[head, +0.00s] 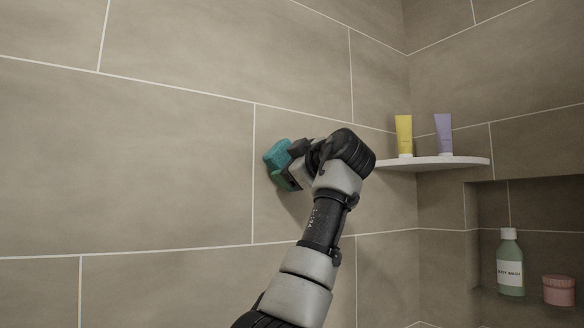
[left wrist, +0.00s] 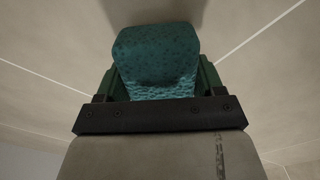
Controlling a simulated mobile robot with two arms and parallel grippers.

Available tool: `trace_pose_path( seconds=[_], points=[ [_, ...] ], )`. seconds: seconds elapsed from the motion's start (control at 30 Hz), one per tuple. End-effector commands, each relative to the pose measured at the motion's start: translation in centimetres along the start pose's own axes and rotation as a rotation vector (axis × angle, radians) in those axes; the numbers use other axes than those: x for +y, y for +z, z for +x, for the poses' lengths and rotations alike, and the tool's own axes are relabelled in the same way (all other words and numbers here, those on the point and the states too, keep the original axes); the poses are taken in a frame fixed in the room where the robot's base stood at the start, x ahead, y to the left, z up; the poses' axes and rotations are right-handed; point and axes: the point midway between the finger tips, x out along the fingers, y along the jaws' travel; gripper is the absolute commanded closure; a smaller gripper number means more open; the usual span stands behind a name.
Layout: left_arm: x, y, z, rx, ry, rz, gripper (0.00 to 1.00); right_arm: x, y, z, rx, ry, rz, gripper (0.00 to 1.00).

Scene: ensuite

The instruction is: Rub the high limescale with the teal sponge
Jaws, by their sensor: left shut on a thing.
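The teal sponge (head: 276,154) is up against or very close to the tiled wall (head: 170,170), just right of a vertical grout line; I cannot tell whether it touches. My left gripper (head: 287,170) is shut on it. In the left wrist view the sponge (left wrist: 155,55) sits between the two green fingers of my left gripper (left wrist: 155,85), its far end pointing at the wall, with a soft shadow beyond it. I can make out no limescale mark; the sponge and my arm cover part of the wall. My right gripper is not in view.
A white corner shelf (head: 440,164) is right of my arm, close to my wrist. It holds a yellow tube (head: 404,135) and a purple tube (head: 443,135). A niche below holds a green bottle (head: 510,264) and a pink jar (head: 559,291). The wall to the left is clear.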

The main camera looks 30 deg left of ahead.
Motion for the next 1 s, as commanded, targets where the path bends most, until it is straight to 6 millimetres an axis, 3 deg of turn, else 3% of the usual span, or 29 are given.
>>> trace_pose_path(
  seconds=[1.0],
  points=[
    [0.0,0.0,1.9,-0.001,0.000,0.000,0.51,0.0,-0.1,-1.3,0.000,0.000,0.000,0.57]
  ],
)
